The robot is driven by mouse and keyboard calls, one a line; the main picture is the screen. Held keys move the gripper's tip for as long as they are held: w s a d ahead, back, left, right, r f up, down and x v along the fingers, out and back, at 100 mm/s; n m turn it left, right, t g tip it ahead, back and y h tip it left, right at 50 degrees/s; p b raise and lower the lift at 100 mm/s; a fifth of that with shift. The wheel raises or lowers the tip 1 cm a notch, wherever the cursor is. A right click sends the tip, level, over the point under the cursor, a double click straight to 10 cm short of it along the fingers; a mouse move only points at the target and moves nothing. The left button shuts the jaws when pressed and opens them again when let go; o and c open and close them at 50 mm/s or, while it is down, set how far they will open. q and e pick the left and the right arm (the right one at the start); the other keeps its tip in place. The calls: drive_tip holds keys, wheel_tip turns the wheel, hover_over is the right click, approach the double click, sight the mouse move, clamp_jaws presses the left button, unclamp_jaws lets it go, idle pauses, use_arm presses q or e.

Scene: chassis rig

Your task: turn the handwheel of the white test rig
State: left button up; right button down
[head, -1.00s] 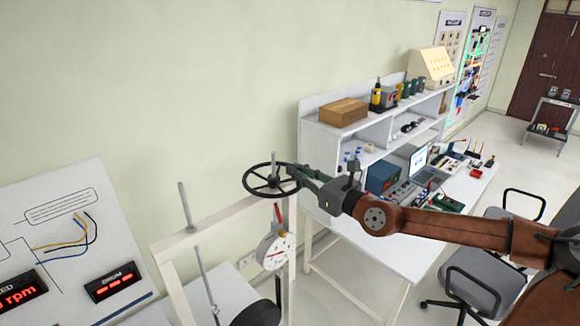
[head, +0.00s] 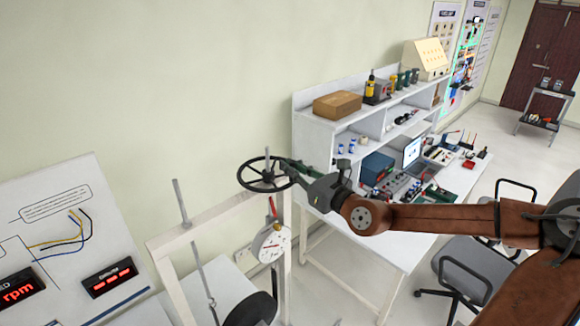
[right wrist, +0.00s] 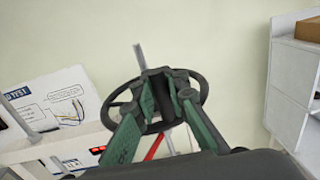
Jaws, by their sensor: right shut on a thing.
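The black handwheel (head: 250,186) lies roughly level on top of the white test rig (head: 215,210), above a round white dial gauge (head: 271,243). My right gripper (head: 284,165) reaches in from the right and is shut on the wheel's rim at its right side. In the right wrist view, the handwheel (right wrist: 203,92) shows around the green fingers of my right gripper (right wrist: 163,78), which hide part of the rim and the hub. My left gripper is in neither view.
A white bench (head: 350,235) with shelves, a cardboard box (head: 337,104) and instruments stands right of the rig, beneath my right arm. A grey chair (head: 465,270) is near it. A panel with red displays (head: 60,245) stands at left.

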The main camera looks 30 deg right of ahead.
drive_tip(key=c, duration=2.3)
unclamp_jaws()
drive_tip(key=shift+s+f, duration=0.1)
drive_tip(key=shift+f, duration=0.05)
drive_tip(key=shift+c, duration=0.2)
drive_tip(key=o, duration=0.3)
drive_tip(key=shift+s+d, duration=0.1)
drive_tip(key=shift+s, duration=0.2)
drive_tip(key=shift+o, duration=0.5)
drive_tip(key=shift+w, duration=0.25)
drive_tip(key=s+d, duration=0.1)
drive_tip(key=s, duration=1.1)
drive_tip(key=shift+d, duration=0.1)
